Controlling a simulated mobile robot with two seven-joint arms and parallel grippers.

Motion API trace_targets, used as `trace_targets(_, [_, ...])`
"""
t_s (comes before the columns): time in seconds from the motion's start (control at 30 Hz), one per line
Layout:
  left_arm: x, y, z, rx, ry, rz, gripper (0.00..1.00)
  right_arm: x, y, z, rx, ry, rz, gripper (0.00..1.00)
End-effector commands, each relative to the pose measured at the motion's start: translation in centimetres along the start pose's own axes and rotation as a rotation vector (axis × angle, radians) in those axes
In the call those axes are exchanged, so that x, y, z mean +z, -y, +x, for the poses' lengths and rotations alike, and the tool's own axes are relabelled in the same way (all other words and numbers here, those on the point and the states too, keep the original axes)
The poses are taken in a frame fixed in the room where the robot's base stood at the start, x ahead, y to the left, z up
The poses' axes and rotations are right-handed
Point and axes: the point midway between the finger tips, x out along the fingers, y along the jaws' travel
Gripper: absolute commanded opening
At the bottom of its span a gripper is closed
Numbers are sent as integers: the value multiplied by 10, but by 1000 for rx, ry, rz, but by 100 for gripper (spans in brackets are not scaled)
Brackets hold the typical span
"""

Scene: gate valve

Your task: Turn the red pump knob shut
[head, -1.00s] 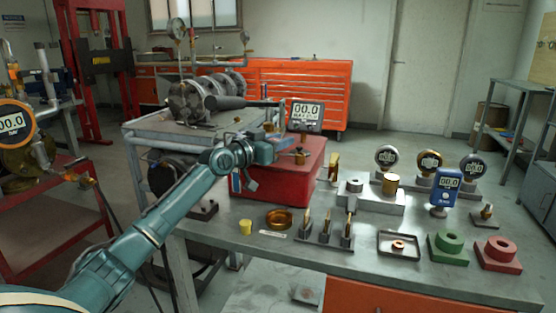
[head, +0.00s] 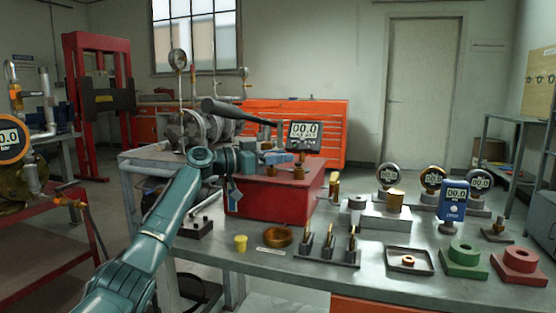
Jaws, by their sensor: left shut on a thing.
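The red pump (head: 285,190) is a red box on the near left of the steel workbench. A black lever (head: 238,112) and a digital gauge reading 00.0 (head: 305,132) stand above it. My left gripper (head: 268,159) reaches in from the left, level with the top of the box. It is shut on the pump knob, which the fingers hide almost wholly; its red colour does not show. A small brass fitting (head: 299,172) sits just right of the fingers. My right gripper is not in view.
The workbench (head: 340,275) holds a yellow cup (head: 240,243), a brass dish (head: 278,236), a rack of upright brass fittings (head: 328,250), a tray (head: 409,261), green (head: 461,258) and red (head: 519,262) blocks and several gauges. A second gauge stand is at the far left.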

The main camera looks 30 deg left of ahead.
Motion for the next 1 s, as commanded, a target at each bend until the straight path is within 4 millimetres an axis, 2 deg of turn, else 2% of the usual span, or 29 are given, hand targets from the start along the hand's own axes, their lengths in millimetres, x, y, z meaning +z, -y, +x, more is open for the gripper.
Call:
trace_targets(0.53, [0, -1, 0, 25, 2, -1, 11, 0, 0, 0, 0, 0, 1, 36])
trace_targets(0.57, [0, -1, 0, 25, 2, -1, 36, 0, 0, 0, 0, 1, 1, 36])
trace_targets(0.6, [0, -1, 0, 25, 2, -1, 39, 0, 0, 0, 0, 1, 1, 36])
trace_targets(0.8, [0, -1, 0, 24, 2, -1, 55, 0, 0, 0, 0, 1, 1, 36])
trace_targets(1.0, [0, 0, 0, 24, 1, -1, 55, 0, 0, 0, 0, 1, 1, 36])
